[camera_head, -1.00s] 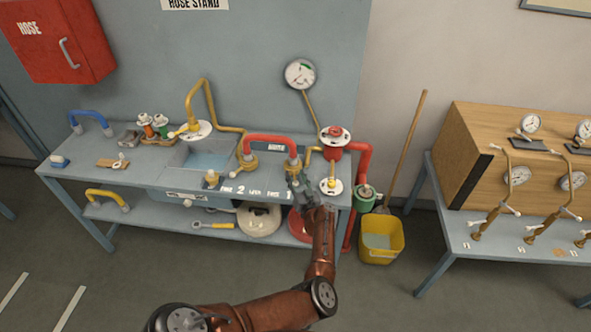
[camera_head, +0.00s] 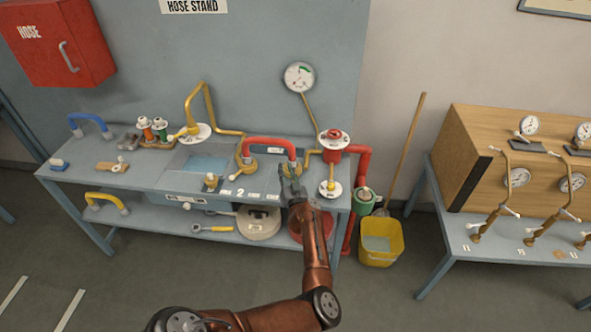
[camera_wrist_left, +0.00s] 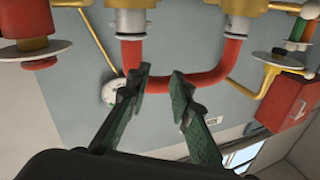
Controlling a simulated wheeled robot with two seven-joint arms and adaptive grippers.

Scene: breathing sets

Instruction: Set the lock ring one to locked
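A red U-shaped hose (camera_head: 270,141) stands on the bench between two brass couplings. The left brass coupling (camera_head: 248,164) shows in the head view; the right one is largely hidden behind my gripper. In the wrist view, the hose (camera_wrist_left: 205,84) hangs from both brass fittings. The left fitting (camera_wrist_left: 128,4), which seems to be lock ring one's, has a white collar (camera_wrist_left: 130,23) below it. My left gripper (camera_head: 291,183) is at the right coupling, its fingers (camera_wrist_left: 160,75) open with nothing between them. I cannot read the ring's lock position. My right gripper is not in view.
A red valve (camera_head: 334,136) and a yellow-handled white disc (camera_head: 331,187) stand close right of my gripper. A gauge (camera_head: 299,76) rises behind. A sink (camera_head: 205,163) lies left. A yellow bucket (camera_head: 381,243) stands on the floor at right.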

